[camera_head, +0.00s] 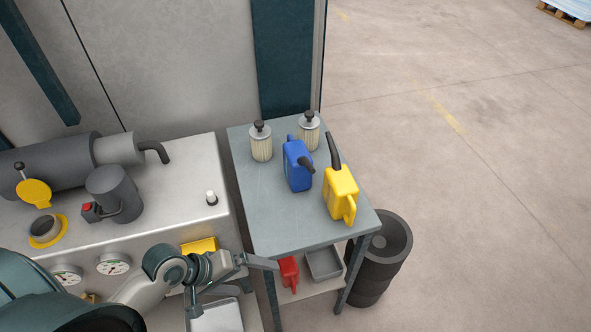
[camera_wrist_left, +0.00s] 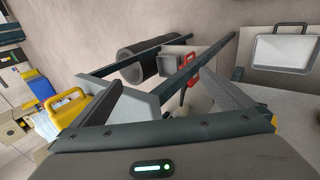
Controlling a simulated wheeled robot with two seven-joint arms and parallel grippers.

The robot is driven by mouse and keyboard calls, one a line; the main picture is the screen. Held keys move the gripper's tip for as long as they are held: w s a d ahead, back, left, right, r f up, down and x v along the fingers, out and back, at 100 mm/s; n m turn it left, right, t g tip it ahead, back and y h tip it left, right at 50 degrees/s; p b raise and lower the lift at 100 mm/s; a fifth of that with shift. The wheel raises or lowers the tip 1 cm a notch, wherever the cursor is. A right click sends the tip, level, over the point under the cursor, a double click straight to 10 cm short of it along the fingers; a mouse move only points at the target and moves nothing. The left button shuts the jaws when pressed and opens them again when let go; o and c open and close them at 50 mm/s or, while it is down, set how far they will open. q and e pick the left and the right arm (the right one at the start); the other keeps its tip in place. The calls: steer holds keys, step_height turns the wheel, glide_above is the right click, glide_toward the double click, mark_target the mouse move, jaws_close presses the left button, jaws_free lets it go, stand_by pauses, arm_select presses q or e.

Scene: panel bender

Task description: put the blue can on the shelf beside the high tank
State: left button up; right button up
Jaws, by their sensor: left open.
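The blue can (camera_head: 297,166) stands upright on the grey table top (camera_head: 270,215), its dark spout leaning right. It also shows at the left of the left wrist view (camera_wrist_left: 40,86). A yellow can (camera_head: 341,193) with a dark spout stands right beside it. My left gripper (camera_head: 236,292) is open and empty, in front of the table's near left corner, below and apart from the blue can. Its spread fingers also show in the left wrist view (camera_wrist_left: 165,95). My right gripper is not in view. I cannot pick out a high tank or the shelf beside it.
Two pale filters (camera_head: 261,142) with dark caps stand behind the cans. Below the table top, a red can (camera_head: 288,272) and a grey bin (camera_head: 324,262) sit on a lower shelf. A dark barrel (camera_head: 394,240) stands right. A machine bench (camera_head: 180,180) is left.

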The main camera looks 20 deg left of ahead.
arm_select(q)
steer(key=s+a+f+m+y+b, duration=0.1)
steer(key=s+a+f+b, duration=0.1)
steer(key=f, duration=0.9)
steer(key=s+a+f+g+y+b, duration=0.1)
steer(key=s+a+f+y+b, duration=0.1)
steer(key=f, duration=1)
steer(key=s+a+f+m+y+b, duration=0.1)
steer(key=a+f+b, duration=0.15)
steer(key=f, duration=0.85)
steer(key=s+d+f+m+g+b, duration=0.1)
steer(key=s+f+m, duration=0.3)
steer(key=s+f, duration=0.8)
steer(key=s+d+f+m+g+y+b, duration=0.1)
steer(key=s+d+f+m+g+b, duration=0.1)
steer(key=s+f, duration=0.9)
steer(key=shift+s+d+f+m+y+b, duration=0.35)
steer(key=shift+s+d+m+b, duration=0.45)
steer(key=shift+m, duration=0.4)
steer(key=shift+a, duration=0.1)
